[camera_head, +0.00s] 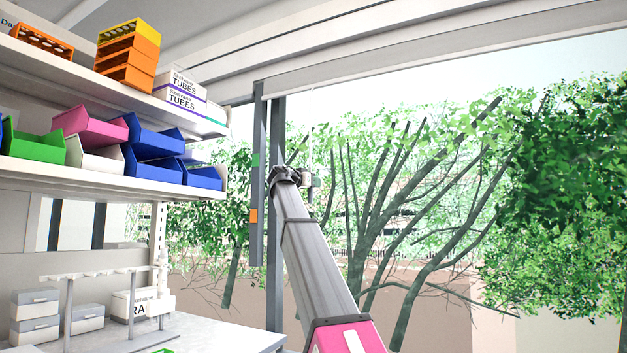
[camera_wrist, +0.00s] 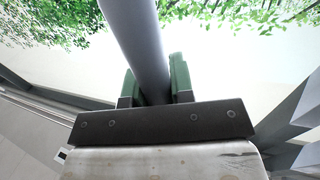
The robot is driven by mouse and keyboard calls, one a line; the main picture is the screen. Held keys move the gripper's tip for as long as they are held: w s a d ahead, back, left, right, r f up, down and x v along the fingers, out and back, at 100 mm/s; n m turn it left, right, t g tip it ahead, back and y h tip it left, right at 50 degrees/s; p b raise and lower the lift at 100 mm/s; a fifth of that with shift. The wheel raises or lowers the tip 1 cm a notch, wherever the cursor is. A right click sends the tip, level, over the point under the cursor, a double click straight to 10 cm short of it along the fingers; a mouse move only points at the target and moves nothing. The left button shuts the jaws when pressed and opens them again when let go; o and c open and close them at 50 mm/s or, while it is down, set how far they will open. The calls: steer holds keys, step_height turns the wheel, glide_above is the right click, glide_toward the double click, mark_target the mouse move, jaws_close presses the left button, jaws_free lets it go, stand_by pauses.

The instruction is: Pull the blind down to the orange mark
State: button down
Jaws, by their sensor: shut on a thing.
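The blind (camera_head: 440,47) shows as a pale band along the top of the window, with its lower edge high above the marks. A thin cord (camera_head: 311,125) hangs from it down to my gripper (camera_head: 303,180). In the wrist view, my gripper (camera_wrist: 155,75) has its green pads on both sides of a grey round pull (camera_wrist: 140,30) and is shut on it. The orange mark (camera_head: 254,216) is on the dark window post at left, lower than my gripper. A green mark (camera_head: 255,160) sits higher on the same post. The pull is mostly hidden in the head view.
Shelves at left carry orange racks (camera_head: 128,55), tube boxes (camera_head: 181,92) and coloured bins (camera_head: 152,140). A bench (camera_head: 225,335) with a rack stand (camera_head: 105,274) and small boxes is below. The space before the window to the right is clear.

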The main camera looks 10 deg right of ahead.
step_height(320, 180, down, 53)
steer(key=c, duration=1)
jaws_free()
steer(key=shift+r, duration=0.1)
steer(key=v, duration=1.1)
